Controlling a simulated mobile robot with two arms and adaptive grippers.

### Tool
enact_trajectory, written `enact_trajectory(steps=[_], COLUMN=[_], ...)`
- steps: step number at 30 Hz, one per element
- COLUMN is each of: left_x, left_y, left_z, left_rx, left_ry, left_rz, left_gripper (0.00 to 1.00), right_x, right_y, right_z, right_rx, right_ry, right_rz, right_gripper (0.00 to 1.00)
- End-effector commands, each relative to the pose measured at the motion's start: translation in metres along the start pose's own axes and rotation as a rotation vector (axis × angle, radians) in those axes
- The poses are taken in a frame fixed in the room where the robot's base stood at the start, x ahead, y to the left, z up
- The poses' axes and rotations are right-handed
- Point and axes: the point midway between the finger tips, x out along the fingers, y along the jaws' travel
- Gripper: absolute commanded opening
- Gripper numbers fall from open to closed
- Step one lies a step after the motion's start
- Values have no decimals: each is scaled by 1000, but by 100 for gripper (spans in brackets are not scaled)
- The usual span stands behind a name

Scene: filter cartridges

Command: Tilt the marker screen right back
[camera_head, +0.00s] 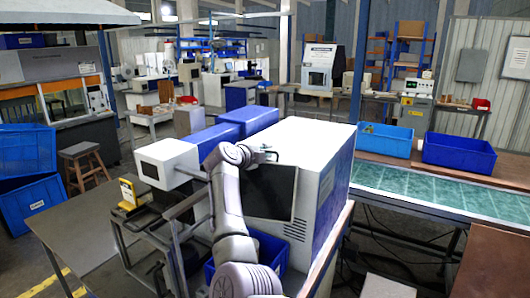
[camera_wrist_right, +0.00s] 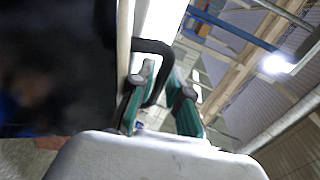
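The marker screen (camera_head: 270,191) is a dark flat panel on the front of the white and blue marking machine (camera_head: 312,150). It leans slightly back, with its upper edge below the machine's top. My right gripper (camera_head: 264,154) is at the screen's upper edge. In the right wrist view, the two green-padded fingers of this gripper (camera_wrist_right: 160,88) stand on either side of a curved black bar (camera_wrist_right: 153,47), beside a large dark surface at the left. I cannot tell whether the pads press on the bar. My left gripper is not in view.
A white box-shaped head (camera_head: 168,163) juts out left of the screen, close to my right arm. A blue bin (camera_head: 270,252) sits below the screen. A grey table (camera_head: 75,235) is at left, and a green-topped conveyor (camera_head: 440,190) with blue bins at right.

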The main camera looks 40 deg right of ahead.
Motion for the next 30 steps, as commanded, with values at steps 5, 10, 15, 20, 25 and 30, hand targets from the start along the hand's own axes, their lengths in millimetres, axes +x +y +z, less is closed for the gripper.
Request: enact_trajectory(steps=[5,10,15,20,25,30], left_x=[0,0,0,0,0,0], left_y=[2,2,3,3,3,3], left_z=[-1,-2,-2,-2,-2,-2], left_rx=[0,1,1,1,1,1], left_ry=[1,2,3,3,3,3], left_rz=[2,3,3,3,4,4], left_gripper=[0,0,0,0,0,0], right_x=[-22,-51,-70,-75,-75,-75], right_y=[5,3,1,0,0,0], right_z=[2,2,1,0,0,0], right_rx=[0,0,0,0,0,0], right_ry=[-3,-4,-2,-1,-1,-1], right_rz=[7,4,1,0,0,-1], right_gripper=[21,21,21,21,21,21])
